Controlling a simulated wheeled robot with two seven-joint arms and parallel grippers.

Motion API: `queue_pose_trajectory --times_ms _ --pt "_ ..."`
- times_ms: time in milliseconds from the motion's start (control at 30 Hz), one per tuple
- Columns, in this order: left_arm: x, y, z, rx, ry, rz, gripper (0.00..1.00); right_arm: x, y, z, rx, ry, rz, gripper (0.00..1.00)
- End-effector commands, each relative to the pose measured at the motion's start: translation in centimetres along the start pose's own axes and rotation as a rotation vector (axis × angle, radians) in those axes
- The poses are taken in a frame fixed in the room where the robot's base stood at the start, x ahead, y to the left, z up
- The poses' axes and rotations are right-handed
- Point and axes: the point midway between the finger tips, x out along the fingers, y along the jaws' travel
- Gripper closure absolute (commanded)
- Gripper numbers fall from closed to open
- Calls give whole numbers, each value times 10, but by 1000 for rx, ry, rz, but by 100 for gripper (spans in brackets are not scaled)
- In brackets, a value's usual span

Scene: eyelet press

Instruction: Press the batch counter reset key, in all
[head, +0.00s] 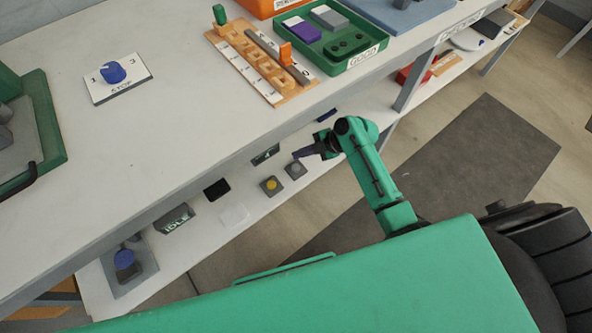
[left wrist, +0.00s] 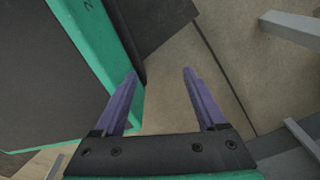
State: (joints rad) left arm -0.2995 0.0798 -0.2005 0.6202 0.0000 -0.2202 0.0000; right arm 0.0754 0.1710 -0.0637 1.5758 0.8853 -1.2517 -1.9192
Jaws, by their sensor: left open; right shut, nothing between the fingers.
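On the lower shelf in the head view are two small keys on dark square bases. One has a grey cap (head: 295,169) and one has a yellow cap (head: 270,185). I cannot read a label naming either as the batch counter reset key. A small dark display (head: 265,154) stands behind them. My right gripper (head: 299,156) is shut and empty. Its purple fingertips are just above and behind the grey key; I cannot tell whether they touch it. My left gripper (left wrist: 159,72) shows in the left wrist view, open and empty, away from the keys.
The upper worktop edge overhangs the lower shelf. A green GOOD tray (head: 375,58) and wooden rack (head: 225,46) are above.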

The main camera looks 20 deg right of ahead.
Motion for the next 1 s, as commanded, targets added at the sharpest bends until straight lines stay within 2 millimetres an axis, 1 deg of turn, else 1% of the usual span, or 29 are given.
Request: queue_pose_trajectory --times_ms 33,100,133,167,200,300,400,500,633,1000 --pt "14 0 2 0 0 0 26 11 -8 7 0 1 0 100" --pt "23 1 2 0 0 0 26 18 -13 13 0 1 0 100" --pt "23 1 4 -1 -5 0 26 18 -13 13 0 0 0 100" --pt "22 1 -1 -4 -4 0 26 18 -13 14 -1 -1 -1 100" --pt "22 0 -12 -8 4 0 26 20 -15 15 -1 -1 -1 100" --pt "23 0 -28 -15 7 0 26 26 -18 19 -1 -1 0 100" --pt "23 0 -41 -20 9 0 26 29 -21 21 -1 0 0 100" --pt "22 0 -48 -24 9 1 26 31 -22 23 -1 0 0 100" --pt "20 0 -51 -25 8 1 26 32 -22 23 -1 0 0 100" --pt "20 0 -51 -25 8 1 26 31 -22 23 -1 0 0 100"
